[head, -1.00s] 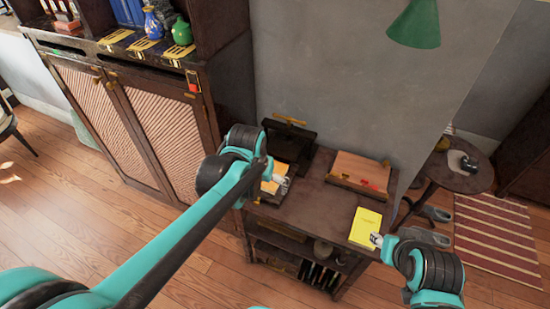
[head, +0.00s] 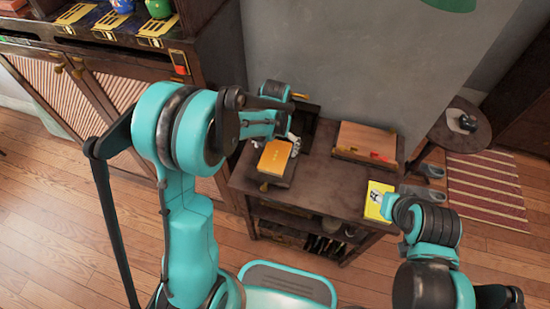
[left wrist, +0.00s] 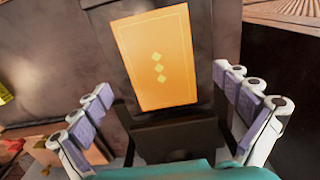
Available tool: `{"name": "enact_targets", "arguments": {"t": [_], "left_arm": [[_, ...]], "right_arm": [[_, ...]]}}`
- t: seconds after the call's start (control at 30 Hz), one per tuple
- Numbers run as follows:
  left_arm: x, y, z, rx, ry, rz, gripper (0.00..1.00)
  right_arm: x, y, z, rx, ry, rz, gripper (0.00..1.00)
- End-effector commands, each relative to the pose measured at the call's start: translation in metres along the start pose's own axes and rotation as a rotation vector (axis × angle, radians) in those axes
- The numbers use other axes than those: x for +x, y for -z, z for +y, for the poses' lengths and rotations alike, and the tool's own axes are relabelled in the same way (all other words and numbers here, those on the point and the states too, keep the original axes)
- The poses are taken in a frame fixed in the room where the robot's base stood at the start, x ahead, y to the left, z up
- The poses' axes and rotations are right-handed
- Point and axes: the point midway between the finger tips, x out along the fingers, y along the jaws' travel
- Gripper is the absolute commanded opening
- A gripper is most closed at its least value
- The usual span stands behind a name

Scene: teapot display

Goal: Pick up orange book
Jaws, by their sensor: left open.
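The orange book (head: 276,157) lies on top of a dark flat stand at the left end of the dark wooden table. In the left wrist view the orange book (left wrist: 158,55) shows its cover with small diamond marks. My left gripper (head: 293,143) is open and empty at the book's far right edge in the head view. In the left wrist view its fingers (left wrist: 163,82) are spread to either side of the book's near end, with no visible grip on it. My right gripper (head: 377,196) is over the yellow book (head: 372,208); its jaws are too small to judge.
A wooden box (head: 364,141) stands at the back of the dark table (head: 320,183), against the grey wall. A cabinet (head: 100,85) is on the left. A small round table (head: 468,130) is on the right. Bare tabletop lies between the two books.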

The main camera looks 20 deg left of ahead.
Motion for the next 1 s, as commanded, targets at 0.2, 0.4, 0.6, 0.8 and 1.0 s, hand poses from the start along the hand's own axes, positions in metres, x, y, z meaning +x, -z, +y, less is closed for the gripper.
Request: {"name": "enact_targets", "arguments": {"t": [0.2, 0.4, 0.6, 0.8, 1.0], "left_arm": [[0.032, -0.001, -0.001, 0.000, 0.000, 0.001, 1.00], [0.030, -0.001, -0.001, 0.000, 0.000, 0.001, 1.00], [0.030, -0.001, -0.001, 0.000, 0.000, 0.001, 0.47], [0.030, -0.001, -0.001, 0.000, 0.000, 0.001, 0.42], [0.027, -0.001, -0.001, 0.000, 0.000, 0.001, 0.42]], "right_arm": [[0.014, -0.010, 0.000, 0.000, 0.000, 0.000, 0.40], [0.013, -0.009, 0.000, 0.000, 0.000, 0.000, 0.40], [0.013, -0.009, 0.000, 0.000, 0.000, 0.000, 0.40], [0.013, -0.009, 0.000, 0.000, 0.000, 0.000, 0.40], [0.011, -0.008, 0.000, 0.000, 0.000, 0.000, 0.40]]}}
